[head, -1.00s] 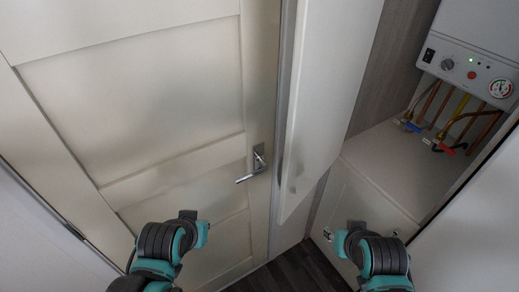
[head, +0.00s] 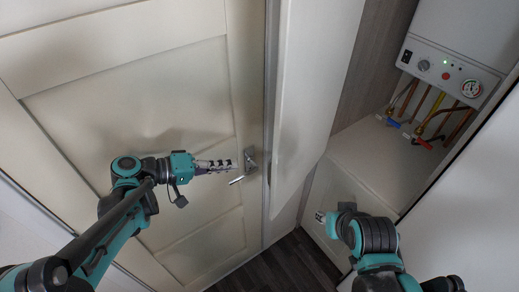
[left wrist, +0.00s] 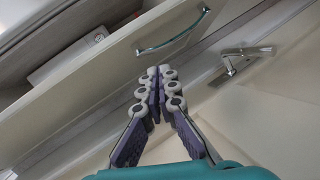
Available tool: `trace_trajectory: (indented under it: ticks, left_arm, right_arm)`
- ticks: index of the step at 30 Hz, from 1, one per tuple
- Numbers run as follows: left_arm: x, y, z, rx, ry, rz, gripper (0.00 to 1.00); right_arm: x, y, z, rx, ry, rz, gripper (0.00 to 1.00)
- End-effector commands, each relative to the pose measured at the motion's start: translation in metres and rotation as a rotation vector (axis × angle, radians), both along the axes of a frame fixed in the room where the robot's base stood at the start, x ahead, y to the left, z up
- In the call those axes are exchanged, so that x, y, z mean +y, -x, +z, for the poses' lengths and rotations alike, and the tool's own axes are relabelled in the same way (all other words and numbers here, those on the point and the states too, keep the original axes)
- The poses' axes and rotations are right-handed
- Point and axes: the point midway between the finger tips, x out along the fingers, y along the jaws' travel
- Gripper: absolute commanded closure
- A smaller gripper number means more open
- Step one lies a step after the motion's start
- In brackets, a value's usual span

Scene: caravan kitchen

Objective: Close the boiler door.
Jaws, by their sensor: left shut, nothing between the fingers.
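The boiler door (head: 315,100) is the tall white panel standing open in the middle of the head view, left of the boiler (head: 450,55). In the left wrist view the boiler door (left wrist: 100,85) runs diagonally and carries a curved metal handle (left wrist: 175,45). My left gripper (head: 234,164) is shut and empty, left of the boiler door and in front of the room door's lever. Its fingertips also show in the left wrist view (left wrist: 162,72), below the curved handle and apart from it. My right gripper (head: 319,216) is low, by the cabinet under the boiler; its fingers are mostly hidden.
A cream room door (head: 130,90) with a metal lever handle (head: 250,162) fills the left side. Pipes with red and blue valves (head: 420,140) hang under the boiler above a shelf (head: 375,165). A white panel (head: 460,220) stands at the right. Dark floor (head: 280,265) shows below.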

Motion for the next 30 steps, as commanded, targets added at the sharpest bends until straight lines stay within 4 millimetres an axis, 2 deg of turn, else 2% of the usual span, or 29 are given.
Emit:
trace_trajectory:
  ticks: [1, 5, 21, 30]
  left_arm:
    - [0.003, -0.003, 0.008, -0.014, 0.032, -0.006, 1.0]
    - [0.001, -0.007, 0.012, -0.031, 0.069, -0.016, 1.0]
    - [-0.074, -0.039, -0.012, -0.03, 0.068, -0.018, 1.0]
    - [-0.085, -0.044, -0.014, -0.031, 0.067, -0.015, 1.0]
  right_arm:
    - [0.0, 0.0, 0.003, 0.0, 0.0, 0.0, 0.64]
    - [0.0, 0.0, 0.003, 0.0, 0.0, 0.0, 0.64]
    - [0.0, 0.0, -0.012, 0.0, 0.0, 0.0, 0.64]
    - [0.0, 0.0, -0.013, 0.0, 0.0, 0.0, 0.64]
